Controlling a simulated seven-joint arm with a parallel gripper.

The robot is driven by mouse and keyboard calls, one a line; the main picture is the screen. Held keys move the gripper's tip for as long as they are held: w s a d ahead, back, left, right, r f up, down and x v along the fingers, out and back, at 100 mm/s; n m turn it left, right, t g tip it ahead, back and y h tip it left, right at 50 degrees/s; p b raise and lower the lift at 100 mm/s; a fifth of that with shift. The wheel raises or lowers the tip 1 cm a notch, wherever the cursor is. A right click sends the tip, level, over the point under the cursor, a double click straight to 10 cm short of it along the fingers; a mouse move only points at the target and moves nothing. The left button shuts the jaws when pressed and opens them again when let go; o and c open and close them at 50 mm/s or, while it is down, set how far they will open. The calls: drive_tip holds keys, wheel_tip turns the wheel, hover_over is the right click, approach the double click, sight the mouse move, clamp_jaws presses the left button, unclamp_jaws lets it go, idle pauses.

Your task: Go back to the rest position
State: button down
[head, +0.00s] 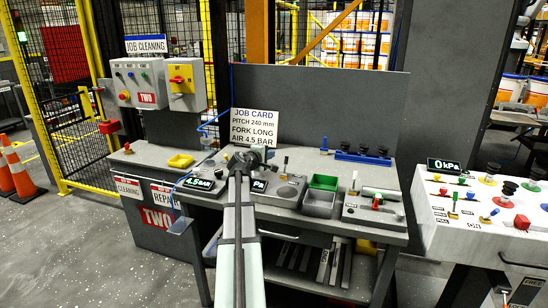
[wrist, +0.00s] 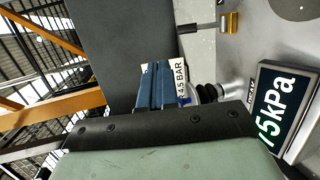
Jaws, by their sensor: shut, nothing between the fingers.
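My arm reaches up from the bottom of the head view, over the front of the grey workbench (head: 290,222). My gripper (head: 257,154) is at the arm's far end, above the bench and in front of the job card (head: 255,125). In the wrist view my gripper's blue fingers (wrist: 156,82) are together with nothing held. They cover part of the card, and "4.5 BAR" shows beside them. My arm hides part of the kPa display (head: 259,186), which also shows at the right of the wrist view (wrist: 284,110).
A grey panel (head: 340,100) stands behind. A white-topped table (head: 480,225) is at right.

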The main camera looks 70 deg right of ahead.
drive_tip(key=w+a+f+t+y, duration=0.3)
drive_tip(key=w+a+f, duration=0.7)
drive_tip(key=w+a, duration=0.35)
drive_tip(key=w+a+f+t+y, duration=0.2)
drive_tip(key=w+a+f, duration=0.8)
drive_tip(key=w+a, duration=0.35)
drive_tip(key=w+a+f+y, duration=0.2)
drive_tip(key=a+f, duration=0.3)
drive_tip(key=a, duration=0.7)
drive_tip(key=w+a+f+n+y, duration=0.1)
drive_tip(key=w+a+f+y, duration=0.15)
drive_tip(key=a+f, duration=0.65)
drive_tip(key=w+a+f+y, duration=0.1)
drive_tip(key=a+f+y, duration=0.1)
drive_tip(key=a, duration=1.3)
drive_tip(key=s+a+f+g+y, duration=0.1)
drive_tip(key=s+a+f+y, duration=0.2)
drive_tip(key=a, duration=0.7)
drive_tip(key=s+a+f+g+y, duration=0.1)
drive_tip(key=s+a+f, duration=0.25)
drive_tip(key=a, duration=0.65)
drive_tip(key=s+f+g, duration=0.3)
drive_tip(key=s+f, duration=0.6)
drive_tip(key=s, duration=0.6)
drive_tip(key=s+f+g, duration=0.3)
drive_tip(key=s+f, duration=0.7)
drive_tip(key=s, duration=0.5)
drive_tip(key=shift+d+f+n+g, duration=0.3)
drive_tip(key=shift+n, duration=0.1)
